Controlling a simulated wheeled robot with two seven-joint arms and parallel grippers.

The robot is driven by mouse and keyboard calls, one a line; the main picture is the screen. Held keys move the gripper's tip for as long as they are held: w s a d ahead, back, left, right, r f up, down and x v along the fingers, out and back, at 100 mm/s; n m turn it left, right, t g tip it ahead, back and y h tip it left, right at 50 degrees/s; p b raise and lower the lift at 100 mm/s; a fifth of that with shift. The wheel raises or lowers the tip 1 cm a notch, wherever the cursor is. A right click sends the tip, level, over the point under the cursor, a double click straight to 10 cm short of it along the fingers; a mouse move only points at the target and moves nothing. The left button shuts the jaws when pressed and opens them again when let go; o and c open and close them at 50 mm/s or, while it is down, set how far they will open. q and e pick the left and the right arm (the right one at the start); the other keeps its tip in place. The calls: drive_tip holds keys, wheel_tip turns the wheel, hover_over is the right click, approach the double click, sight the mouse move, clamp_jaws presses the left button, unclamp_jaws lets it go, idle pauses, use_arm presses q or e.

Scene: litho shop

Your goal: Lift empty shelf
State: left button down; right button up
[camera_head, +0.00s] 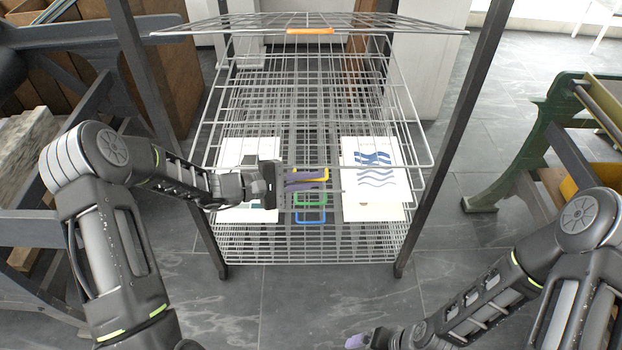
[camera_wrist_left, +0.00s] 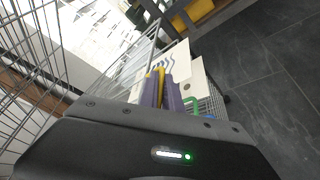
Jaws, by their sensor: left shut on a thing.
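A wire drying rack stands ahead with several wire shelves. Its raised top shelf (camera_head: 400,24) has an orange handle (camera_head: 310,31). A lower shelf has a yellow handle (camera_head: 322,173). My left gripper (camera_head: 305,181) reaches in from the left, its purple fingers shut on the yellow handle, which shows between them in the left wrist view (camera_wrist_left: 161,76). Below are a green handle (camera_head: 298,202) and a blue handle (camera_head: 311,221). My right gripper (camera_head: 357,342) is low at the bottom edge of the head view. Only part of it shows, so its opening is unclear.
Two prints lie in the rack: a blue wave print (camera_head: 375,185) at right and another (camera_head: 250,205) at left, partly behind my left gripper. Dark posts (camera_head: 455,130) flank the rack. A green press (camera_head: 545,125) stands at right. The floor in front is clear.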

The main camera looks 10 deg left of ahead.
use_arm(q)
drive_tip(key=w+r+p, duration=0.2)
drive_tip(key=r+p, duration=0.5)
drive_tip(key=r, duration=0.6)
drive_tip(key=w+a+r+p, duration=0.1)
drive_tip(key=w+r+p, duration=0.1)
drive_tip(key=r+p, duration=0.5)
wheel_tip(320, 180, up, 6)
drive_tip(key=shift+w+a+f+n, duration=0.1)
drive_tip(key=shift+w+a+n, duration=0.1)
drive_tip(key=shift+n, duration=0.2)
drive_tip(key=c, duration=1.5)
unclamp_jaws()
drive_tip(key=shift+d, duration=0.1)
drive_tip(key=shift+c, duration=0.2)
drive_tip(key=v, duration=0.8)
drive_tip(key=shift+b, duration=0.4)
drive_tip(key=shift+w, duration=0.1)
